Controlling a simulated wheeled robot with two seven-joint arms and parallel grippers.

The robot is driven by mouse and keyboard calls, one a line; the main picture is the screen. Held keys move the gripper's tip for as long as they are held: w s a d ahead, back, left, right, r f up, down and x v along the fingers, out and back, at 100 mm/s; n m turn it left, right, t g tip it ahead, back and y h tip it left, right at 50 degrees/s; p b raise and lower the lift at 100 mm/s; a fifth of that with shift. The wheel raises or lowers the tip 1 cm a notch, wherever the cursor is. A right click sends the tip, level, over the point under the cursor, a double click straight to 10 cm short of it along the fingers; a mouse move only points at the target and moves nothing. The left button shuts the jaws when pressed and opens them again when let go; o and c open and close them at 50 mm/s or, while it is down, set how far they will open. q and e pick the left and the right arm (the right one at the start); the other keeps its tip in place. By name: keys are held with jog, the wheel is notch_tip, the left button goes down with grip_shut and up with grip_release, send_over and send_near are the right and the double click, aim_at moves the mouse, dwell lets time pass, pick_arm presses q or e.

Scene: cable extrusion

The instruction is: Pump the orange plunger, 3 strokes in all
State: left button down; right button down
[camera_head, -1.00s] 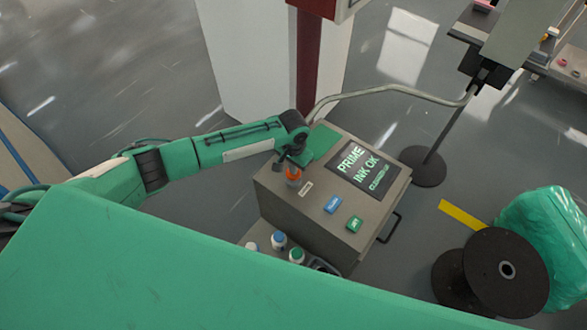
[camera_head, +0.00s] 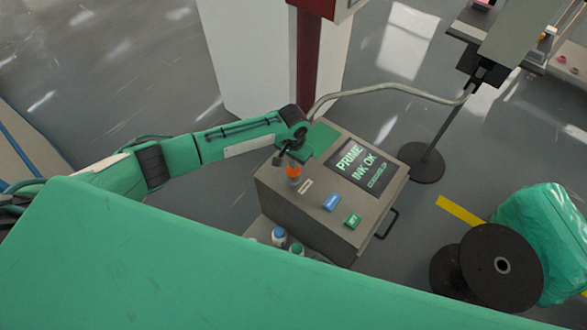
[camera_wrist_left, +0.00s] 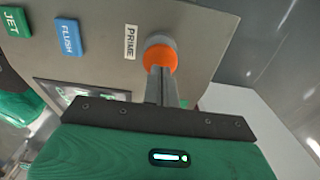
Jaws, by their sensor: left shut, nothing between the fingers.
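The orange plunger (camera_head: 294,171) stands upright near the left corner of the grey box's top, and it shows beside the PRIME label in the left wrist view (camera_wrist_left: 160,52). A grey ring surrounds its base. My left gripper (camera_head: 284,158) is at the plunger, its fingers shut with nothing between them. In the left wrist view the closed fingertips (camera_wrist_left: 161,72) overlap the orange cap's near edge. I cannot tell whether they touch it. My right gripper is not in view.
The grey box (camera_head: 315,208) has a screen (camera_head: 361,168) reading PRIME, INK OK, a blue FLUSH button (camera_head: 332,202) and a green JET button (camera_head: 353,221). Bottles (camera_head: 279,236) stand below its near side. A hose (camera_head: 390,88) runs behind it. A black spool (camera_head: 490,266) stands at right.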

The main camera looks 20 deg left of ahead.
pick_arm(q)
jog(key=shift+f, duration=0.15)
jog(key=shift+f+b, duration=0.75)
jog(key=shift+f, duration=0.85)
jog(key=shift+r+p, duration=1.8)
jog(key=shift+p, duration=0.3)
notch_tip(320, 180, up, 6)
jog(key=p, duration=0.6)
jog(key=shift+p, duration=0.3)
